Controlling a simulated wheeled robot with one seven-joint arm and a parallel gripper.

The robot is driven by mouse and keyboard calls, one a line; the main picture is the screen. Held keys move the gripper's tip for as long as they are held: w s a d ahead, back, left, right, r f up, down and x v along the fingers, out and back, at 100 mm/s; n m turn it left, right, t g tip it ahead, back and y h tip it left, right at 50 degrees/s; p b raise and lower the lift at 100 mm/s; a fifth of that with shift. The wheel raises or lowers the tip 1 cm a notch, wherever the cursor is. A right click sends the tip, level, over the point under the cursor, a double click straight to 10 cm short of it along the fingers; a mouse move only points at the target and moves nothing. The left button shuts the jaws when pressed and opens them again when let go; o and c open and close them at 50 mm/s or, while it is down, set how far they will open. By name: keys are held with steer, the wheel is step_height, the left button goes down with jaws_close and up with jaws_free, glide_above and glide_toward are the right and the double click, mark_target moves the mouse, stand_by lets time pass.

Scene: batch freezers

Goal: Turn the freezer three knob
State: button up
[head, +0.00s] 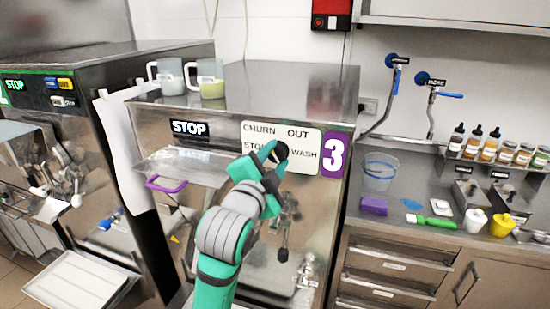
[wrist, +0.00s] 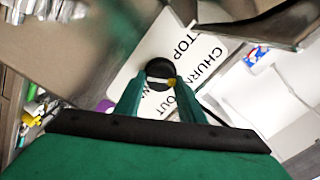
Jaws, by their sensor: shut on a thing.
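Freezer three (head: 255,95) is the steel machine with a purple "3" label (head: 334,154). Its white control plate (head: 258,131) reads CHURN, OUT, STOP and WASH. The round black knob (head: 281,150) is at the plate's centre, partly hidden by my gripper in the head view. In the wrist view the knob (wrist: 160,68) has a pale bar with a yellow end pointing roughly toward the OUT and CHURN lettering. My gripper (head: 270,155) reaches the plate from the front, and its two green fingers (wrist: 158,88) are closed on the knob from both sides.
Two cups (head: 210,78) stand on top of freezer three. A purple-edged chute (head: 182,166) juts out left of the plate. Another freezer (head: 75,100) stands at the left. A counter (head: 400,185) with bottles (head: 475,143) and small tools is at the right.

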stand_by(0.3)
steer(key=o, duration=1)
steer(key=shift+w, duration=0.1)
steer(key=shift+o, duration=0.2)
steer(key=v, duration=1)
steer(key=shift+s+a, duration=0.15)
steer(key=shift+s, duration=0.25)
